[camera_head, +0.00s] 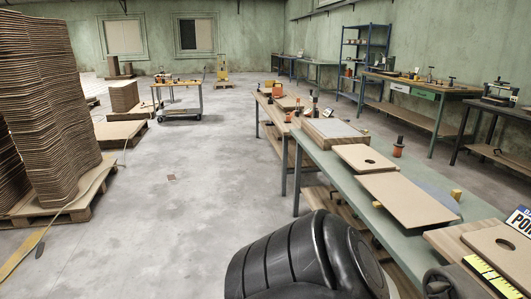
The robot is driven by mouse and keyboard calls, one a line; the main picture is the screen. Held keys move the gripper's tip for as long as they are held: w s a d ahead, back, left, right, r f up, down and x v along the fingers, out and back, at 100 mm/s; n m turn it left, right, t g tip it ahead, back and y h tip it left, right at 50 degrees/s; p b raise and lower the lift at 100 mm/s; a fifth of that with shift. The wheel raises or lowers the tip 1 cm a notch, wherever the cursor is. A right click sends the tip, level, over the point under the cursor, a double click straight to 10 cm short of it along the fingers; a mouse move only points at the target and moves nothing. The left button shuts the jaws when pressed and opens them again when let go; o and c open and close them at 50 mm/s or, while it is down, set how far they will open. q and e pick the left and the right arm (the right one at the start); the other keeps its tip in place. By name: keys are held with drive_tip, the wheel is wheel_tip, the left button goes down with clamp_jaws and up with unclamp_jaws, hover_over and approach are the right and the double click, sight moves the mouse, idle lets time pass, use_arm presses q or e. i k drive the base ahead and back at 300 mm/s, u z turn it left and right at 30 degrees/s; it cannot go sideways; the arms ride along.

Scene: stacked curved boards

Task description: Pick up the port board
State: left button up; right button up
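A flat tan board with a round hole (503,248) lies at the near right and is cut by the picture edge. A yellow and black strip (490,275) lies along its near side. Behind it stands a blue and white sign (520,222), of which only "B" and "POR" show. A second tan board with a round hole (366,158) lies farther back on the green table (318,160). I cannot tell from the frame which of the two is the port board. A large black rounded body, apparently part of my arm, fills the bottom middle. Neither gripper's fingers show.
A plain tan board (408,198) lies on the table between the two holed boards, beside a yellow block (456,194). A red and black tool (398,147) stands behind. Tall stacks of curved boards (55,100) stand on a pallet at left. The floor between is mostly clear.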

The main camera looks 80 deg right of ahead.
sight(357, 156)
drive_tip(key=z, duration=2.25)
drive_tip(key=i, duration=3.25)
drive_tip(key=z, duration=1.8)
